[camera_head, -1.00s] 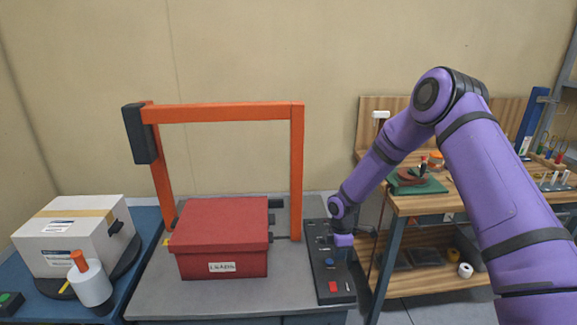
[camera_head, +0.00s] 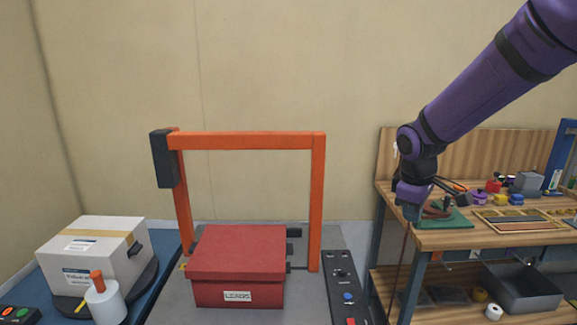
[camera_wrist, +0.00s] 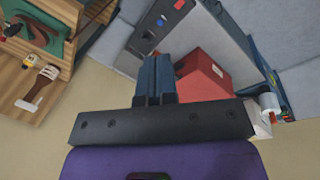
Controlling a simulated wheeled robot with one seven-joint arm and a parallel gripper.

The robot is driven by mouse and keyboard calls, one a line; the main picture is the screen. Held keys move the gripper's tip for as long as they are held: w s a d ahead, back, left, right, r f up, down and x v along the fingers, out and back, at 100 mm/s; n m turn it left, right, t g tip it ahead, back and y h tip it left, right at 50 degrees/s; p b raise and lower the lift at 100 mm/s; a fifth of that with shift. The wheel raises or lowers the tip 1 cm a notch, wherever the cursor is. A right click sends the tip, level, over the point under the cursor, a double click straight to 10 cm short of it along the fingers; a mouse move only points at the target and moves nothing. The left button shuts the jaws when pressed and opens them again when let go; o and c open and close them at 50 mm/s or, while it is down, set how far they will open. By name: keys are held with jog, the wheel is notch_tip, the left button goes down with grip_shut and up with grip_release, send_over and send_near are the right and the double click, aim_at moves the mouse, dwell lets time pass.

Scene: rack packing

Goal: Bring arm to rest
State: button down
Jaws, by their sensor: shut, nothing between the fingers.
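My purple arm reaches in from the upper right in the head view. My gripper (camera_head: 412,212) hangs down in front of the left edge of the wooden workbench, to the right of the black control panel. In the wrist view my gripper (camera_wrist: 155,65) shows its two dark fingers side by side, shut with nothing between them. The gripper appears in the air, apart from the red box (camera_head: 238,262) labelled LEADS, which sits closed under the orange frame (camera_head: 245,141).
The control panel (camera_head: 343,285) with buttons stands right of the red box. A white carton (camera_head: 88,262) and a white bottle (camera_head: 104,303) are on the blue table at left. The workbench (camera_head: 455,240) holds a green mat, trays and small items.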

jog(key=s+r+m+t, duration=0.1)
jog(key=s+r+m, duration=0.2)
jog(key=s, duration=0.6)
jog(key=s+d+r+m+t+y, duration=0.1)
jog(key=s+r+m, duration=0.2)
jog(key=s, duration=0.6)
jog(key=s+d+r+m+t, duration=0.1)
jog(key=s+r+m, duration=0.2)
jog(key=s+r, duration=0.3)
jog(key=s, duration=0.3)
jog(key=shift+d+r+m+t+y, duration=0.2)
jog(key=shift+r+m+t+y, duration=0.1)
jog(key=shift+r, duration=0.05)
